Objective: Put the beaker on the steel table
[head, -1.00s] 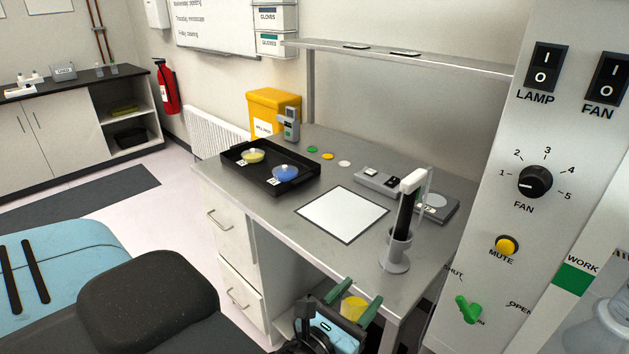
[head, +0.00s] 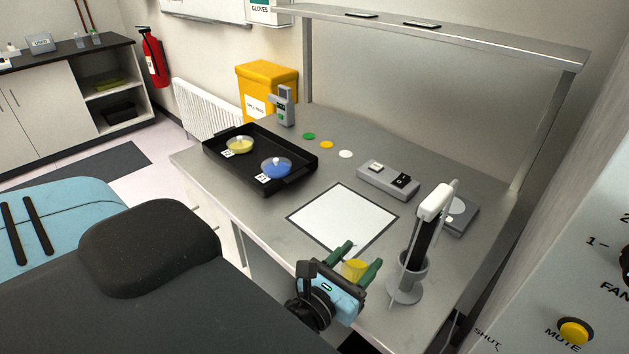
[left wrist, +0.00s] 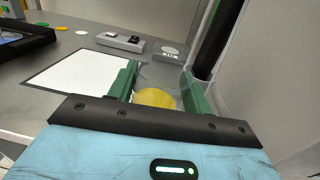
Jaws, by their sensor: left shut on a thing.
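My left gripper (head: 356,262) is shut on the beaker (head: 353,270), which has yellow contents. In the left wrist view the beaker (left wrist: 155,97) shows between the green fingers (left wrist: 158,88), its clear wall faint and its lower part hidden by the gripper. In the head view the gripper and beaker are over the front edge of the steel table (head: 250,215), just in front of the white mat. I cannot tell how high the beaker is above the table top. My right gripper is not in view.
A grey stand with a dark upright part (head: 418,245) is close to the right of the gripper. A white mat (head: 342,220) lies bare behind the beaker. A black tray (head: 222,165) with two dishes is at the left, and a switch box (head: 388,181) is farther back.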

